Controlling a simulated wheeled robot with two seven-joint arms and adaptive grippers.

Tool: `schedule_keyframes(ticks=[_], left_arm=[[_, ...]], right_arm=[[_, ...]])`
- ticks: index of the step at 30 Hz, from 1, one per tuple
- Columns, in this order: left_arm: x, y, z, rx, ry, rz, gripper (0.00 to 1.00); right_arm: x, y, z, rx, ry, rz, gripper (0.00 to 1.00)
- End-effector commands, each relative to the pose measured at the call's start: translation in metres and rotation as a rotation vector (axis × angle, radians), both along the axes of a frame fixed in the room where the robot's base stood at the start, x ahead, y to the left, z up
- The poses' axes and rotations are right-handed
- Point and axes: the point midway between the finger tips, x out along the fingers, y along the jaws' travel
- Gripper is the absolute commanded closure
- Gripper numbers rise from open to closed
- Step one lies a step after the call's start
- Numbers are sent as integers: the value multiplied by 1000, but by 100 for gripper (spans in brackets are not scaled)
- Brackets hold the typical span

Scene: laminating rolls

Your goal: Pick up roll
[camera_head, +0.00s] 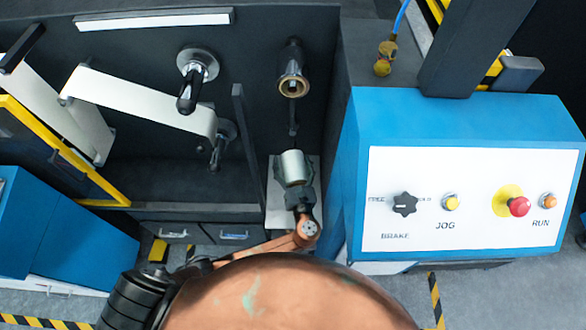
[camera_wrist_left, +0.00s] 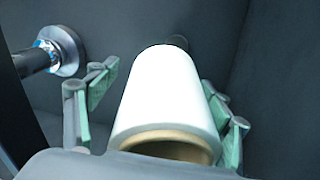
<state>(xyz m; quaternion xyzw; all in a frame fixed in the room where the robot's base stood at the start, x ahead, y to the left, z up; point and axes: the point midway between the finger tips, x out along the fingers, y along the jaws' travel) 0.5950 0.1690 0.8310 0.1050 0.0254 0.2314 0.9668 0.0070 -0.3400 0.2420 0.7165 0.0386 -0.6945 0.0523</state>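A white roll (camera_head: 293,164) shows in the head view below a brass-ended spindle, at the end of my left arm. In the left wrist view the roll (camera_wrist_left: 165,95) fills the middle, its brown core end facing me. My left gripper (camera_head: 295,184) is at the roll. Its green-padded fingers (camera_wrist_left: 165,112) are spread on either side of the roll. A clear gap shows at the left finger; the right finger is close to the roll, and I cannot tell if it touches. The roll's underside is hidden. My right gripper is not in view.
A pale surface (camera_head: 279,212) lies beneath the roll. The spindle (camera_head: 292,84) and a black-handled shaft (camera_head: 190,95) stick out of the dark machine wall. A white web (camera_head: 140,100) runs at left. A blue control box (camera_head: 460,120) stands close on the right.

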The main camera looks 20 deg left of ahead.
Motion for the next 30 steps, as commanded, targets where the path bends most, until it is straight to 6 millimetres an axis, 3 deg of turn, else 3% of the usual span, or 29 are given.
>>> schedule_keyframes(ticks=[24, 30], left_arm=[[0, 0, 1, 0, -1, 0, 84], [0, 0, 2, 0, -1, 0, 84]], right_arm=[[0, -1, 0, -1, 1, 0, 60], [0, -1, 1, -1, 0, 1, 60]])
